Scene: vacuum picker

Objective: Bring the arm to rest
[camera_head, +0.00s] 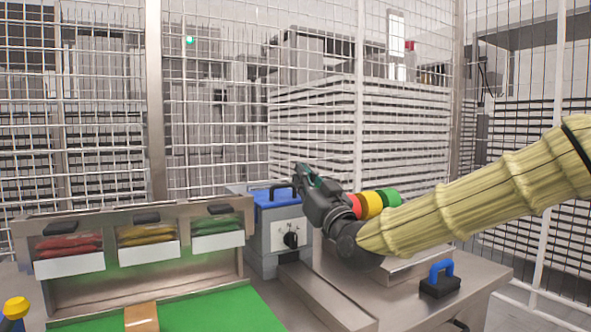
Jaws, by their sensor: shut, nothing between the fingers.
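My arm reaches in from the right edge, covered by a ribbed pale-yellow sleeve. My black gripper (303,176) is at its end, pointing up and to the left, in front of the wire fence. It is shut and holds nothing. It is seen just above and right of a grey box with a blue top (270,231). I cannot tell the gap between them. Red, yellow and green round pieces (371,204) show beside my wrist; I cannot tell whether they touch it.
A rack with red, yellow and green packs (149,233) stands at the left. A green mat (215,312) with a brown piece (141,317) lies in front. A black block with a blue handle (440,281) sits on the metal table (480,275). A wire fence (215,120) closes off the back.

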